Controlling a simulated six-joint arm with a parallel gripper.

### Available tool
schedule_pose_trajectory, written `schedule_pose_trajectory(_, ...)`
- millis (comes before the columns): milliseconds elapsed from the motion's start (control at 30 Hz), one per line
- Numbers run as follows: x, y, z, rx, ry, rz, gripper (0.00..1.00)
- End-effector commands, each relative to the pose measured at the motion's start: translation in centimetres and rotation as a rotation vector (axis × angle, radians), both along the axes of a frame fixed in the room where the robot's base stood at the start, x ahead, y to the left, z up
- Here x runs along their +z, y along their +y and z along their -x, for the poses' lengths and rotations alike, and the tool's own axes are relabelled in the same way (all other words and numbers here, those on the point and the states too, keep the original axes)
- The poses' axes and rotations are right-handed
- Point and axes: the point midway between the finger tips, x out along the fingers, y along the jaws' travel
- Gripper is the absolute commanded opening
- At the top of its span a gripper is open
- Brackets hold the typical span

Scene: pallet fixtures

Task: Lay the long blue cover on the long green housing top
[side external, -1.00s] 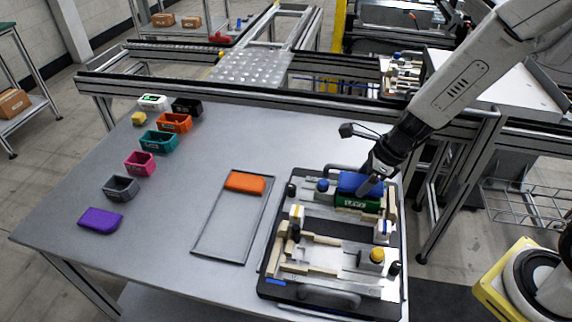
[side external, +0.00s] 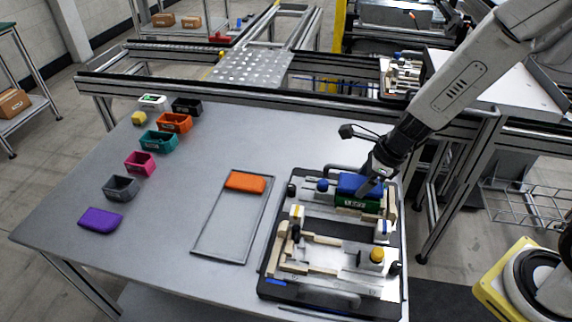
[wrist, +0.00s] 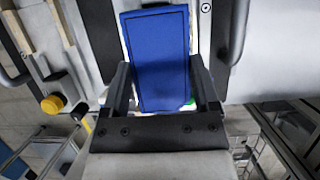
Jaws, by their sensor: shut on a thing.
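The long blue cover (side external: 360,184) is at the far end of the pallet fixture, over the green housing (side external: 357,203). In the wrist view the blue cover (wrist: 157,60) lies lengthwise between the two fingers. My gripper (wrist: 163,90) is shut on the cover's sides; it also shows in the side view (side external: 371,187), coming down from the upper right. The green housing's labelled front shows below the cover, and a small bit of green shows beside the cover in the wrist view. I cannot tell whether the cover fully touches the housing top.
The pallet fixture (side external: 318,289) carries wooden blocks and a yellow knob (side external: 376,255). Left of it, an orange cover (side external: 246,181) lies in a shallow tray (side external: 211,257). Several coloured housings and a purple cover (side external: 100,220) stand further left. The table between is clear.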

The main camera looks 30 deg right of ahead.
Motion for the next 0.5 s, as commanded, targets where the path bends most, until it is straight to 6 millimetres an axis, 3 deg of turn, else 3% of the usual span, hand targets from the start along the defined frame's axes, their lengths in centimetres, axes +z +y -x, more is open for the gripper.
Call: schedule_pose_trajectory(500,-0.58,0.01,-0.01,-0.001,0.000,0.000,0.21)
